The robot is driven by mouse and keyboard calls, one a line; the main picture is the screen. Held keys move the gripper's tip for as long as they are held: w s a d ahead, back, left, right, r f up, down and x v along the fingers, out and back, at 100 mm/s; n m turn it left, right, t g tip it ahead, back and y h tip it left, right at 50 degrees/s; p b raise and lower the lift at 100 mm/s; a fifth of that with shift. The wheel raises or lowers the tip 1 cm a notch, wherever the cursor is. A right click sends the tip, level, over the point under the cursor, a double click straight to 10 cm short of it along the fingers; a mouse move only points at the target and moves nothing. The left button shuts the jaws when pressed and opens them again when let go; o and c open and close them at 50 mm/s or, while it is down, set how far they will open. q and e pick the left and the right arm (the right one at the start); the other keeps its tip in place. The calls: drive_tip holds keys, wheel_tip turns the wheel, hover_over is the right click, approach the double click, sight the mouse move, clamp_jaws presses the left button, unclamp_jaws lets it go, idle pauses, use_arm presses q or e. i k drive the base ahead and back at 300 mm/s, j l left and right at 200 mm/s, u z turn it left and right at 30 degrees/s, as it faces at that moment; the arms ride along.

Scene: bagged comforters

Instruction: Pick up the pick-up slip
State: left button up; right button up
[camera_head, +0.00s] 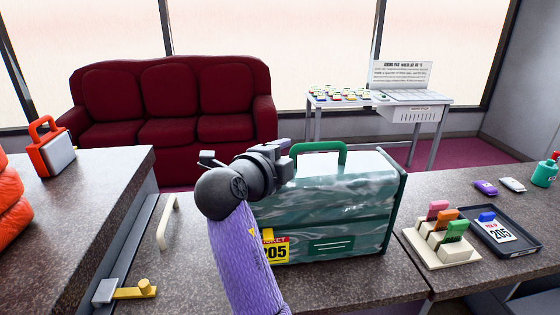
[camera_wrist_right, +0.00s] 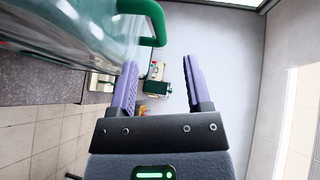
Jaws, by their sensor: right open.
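The pick-up slip (camera_head: 497,228) is a white card printed 205 with a blue clip on its top edge. It lies in a black tray (camera_head: 519,249) on the right part of the counter. My right gripper (camera_head: 284,157) is in front of the bagged comforter, well left of the slip. In the right wrist view its two purple fingers (camera_wrist_right: 161,72) are apart with nothing between them. The green bag (camera_head: 350,222) with a green handle stands upright on the counter, with a yellow and red 205 ticket (camera_head: 275,250) partly hidden by my arm. My left gripper is not in view.
A cream rack (camera_head: 440,256) with pink, orange and green clips stands left of the tray. A purple item (camera_head: 485,187), a white item (camera_head: 512,185) and a teal bottle (camera_head: 544,173) are behind and right. A red sofa (camera_head: 168,115) and white table (camera_head: 440,100) stand beyond.

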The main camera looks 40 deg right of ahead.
sight(485, 220)
drive_tip(key=z, duration=2.7)
